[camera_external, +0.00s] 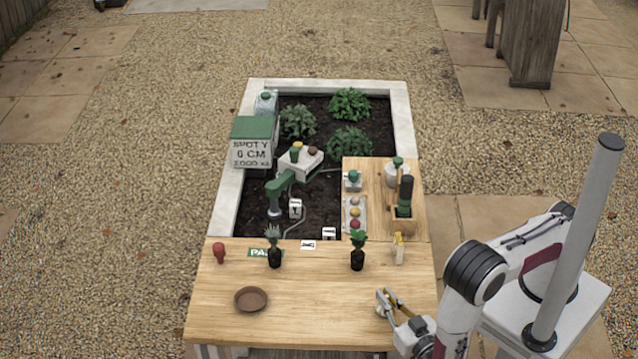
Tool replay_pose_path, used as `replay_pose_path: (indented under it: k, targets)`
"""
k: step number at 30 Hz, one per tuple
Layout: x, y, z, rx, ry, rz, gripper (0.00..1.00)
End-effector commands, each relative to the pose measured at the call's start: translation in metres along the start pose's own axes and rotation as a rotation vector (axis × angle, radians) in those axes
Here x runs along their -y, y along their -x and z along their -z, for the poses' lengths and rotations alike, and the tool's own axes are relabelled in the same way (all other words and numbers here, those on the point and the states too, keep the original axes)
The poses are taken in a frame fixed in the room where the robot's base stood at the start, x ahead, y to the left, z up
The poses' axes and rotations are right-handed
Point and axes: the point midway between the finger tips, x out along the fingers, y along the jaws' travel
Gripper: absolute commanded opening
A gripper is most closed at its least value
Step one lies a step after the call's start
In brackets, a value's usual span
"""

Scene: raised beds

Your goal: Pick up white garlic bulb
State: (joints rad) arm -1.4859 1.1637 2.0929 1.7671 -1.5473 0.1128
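My gripper (388,300) is low over the right front of the wooden table (320,300), pointing left and away from my base. Its two fingers appear spread apart, with nothing clearly visible between them. I cannot make out a white garlic bulb for certain. A small pale, yellowish-white upright item (398,249) stands on the table beyond my gripper, apart from it; it is too small to identify. The area right around the fingertips is partly hidden by the gripper itself.
A brown dish (251,299) lies at left. Two potted seedlings (274,250) (357,252) and a red item (219,252) stand along the back edge. Behind are a tray of coloured balls (354,215), a dark green bottle (405,192) and the planted bed (230,205). The table's middle is clear.

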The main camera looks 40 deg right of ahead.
Motion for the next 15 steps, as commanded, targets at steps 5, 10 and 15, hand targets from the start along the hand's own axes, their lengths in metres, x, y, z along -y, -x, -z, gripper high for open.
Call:
replay_pose_path:
  k: [5, 10, 15]
  targets:
    - [0.0, 0.0, 0.0, 0.0, 0.0, 0.0, 0.0]
    - [0.0, 0.0, 0.0008, 0.0, 0.0, 0.0, 0.0]
    - [0.0003, 0.0001, 0.0057, 0.0, -0.002, 0.0, 0.0]
